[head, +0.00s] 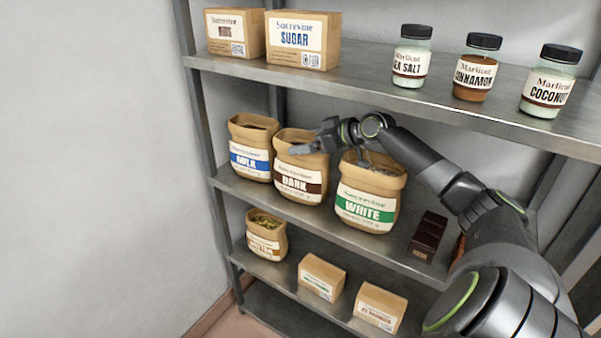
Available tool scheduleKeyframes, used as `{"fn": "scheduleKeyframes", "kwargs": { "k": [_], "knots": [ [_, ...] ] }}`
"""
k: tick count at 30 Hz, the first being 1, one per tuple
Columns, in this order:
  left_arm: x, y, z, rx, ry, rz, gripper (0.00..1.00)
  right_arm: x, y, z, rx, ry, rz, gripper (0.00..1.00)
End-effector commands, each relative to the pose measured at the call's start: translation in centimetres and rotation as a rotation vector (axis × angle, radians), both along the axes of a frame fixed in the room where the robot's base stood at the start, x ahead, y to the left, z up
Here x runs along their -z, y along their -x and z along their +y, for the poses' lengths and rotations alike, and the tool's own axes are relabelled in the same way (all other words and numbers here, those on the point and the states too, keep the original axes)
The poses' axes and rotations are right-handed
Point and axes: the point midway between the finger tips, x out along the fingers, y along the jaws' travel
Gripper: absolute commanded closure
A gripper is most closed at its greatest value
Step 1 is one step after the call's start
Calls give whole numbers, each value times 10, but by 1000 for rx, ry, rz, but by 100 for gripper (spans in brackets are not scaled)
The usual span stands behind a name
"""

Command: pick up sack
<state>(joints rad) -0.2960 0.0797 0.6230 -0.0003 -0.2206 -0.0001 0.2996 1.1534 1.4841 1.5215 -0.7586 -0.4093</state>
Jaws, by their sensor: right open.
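Three open brown paper sacks stand upright on the middle shelf: the milk sack (250,160) with a blue label, the dark sack (299,184) with a brown label, and the white sack (366,209) with a green label. A smaller open sack (266,241) stands on the shelf below. My right gripper (303,148) is open and points left, in front of the dark sack's upper part. It hides part of that sack's rim; I cannot tell whether it touches. My wrist hangs above the white sack's mouth. My left gripper is not in view.
The upper shelf (380,82) holds two boxes, including the sugar box (302,42), and three jars, such as the sea salt jar (411,57). Two small boxes (321,279) sit below. The shelf post (200,120) stands left.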

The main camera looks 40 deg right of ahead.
Motion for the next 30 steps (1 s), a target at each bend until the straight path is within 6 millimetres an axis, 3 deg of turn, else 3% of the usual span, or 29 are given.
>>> {"fn": "scheduleKeyframes", "kwargs": {
  "k": [2, 20, 30],
  "knots": [
    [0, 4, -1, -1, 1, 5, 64, 0, 0, 0, 0, 0, 0, 8],
    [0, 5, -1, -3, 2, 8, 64, 0, 0, 0, 0, 0, 0, 86],
    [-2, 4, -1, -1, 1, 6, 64, -4, -1, 1, 0, 0, -4, 86]
  ]
}}
